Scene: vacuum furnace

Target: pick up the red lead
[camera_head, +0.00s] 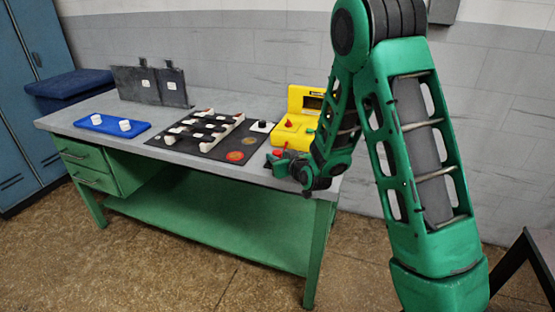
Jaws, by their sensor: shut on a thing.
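My arm reaches down over the right end of the grey bench top. My gripper (274,161) is low over the front right edge of the bench, its fingers pointing left. It is shut on a small red piece, the red lead (277,152), which shows at the fingertips. The grip itself is small in the picture, and part of the lead is hidden by the fingers. A yellow instrument (295,138) with a dark display stands just behind the gripper. It has small red parts on its front.
A dark mat (213,150) with white and dark blocks and an orange disc lies left of the gripper. A blue tray (101,126) with white pieces is farther left. Dark metal plates (150,84) stand at the back. The green bench (182,201) has drawers and a lower shelf.

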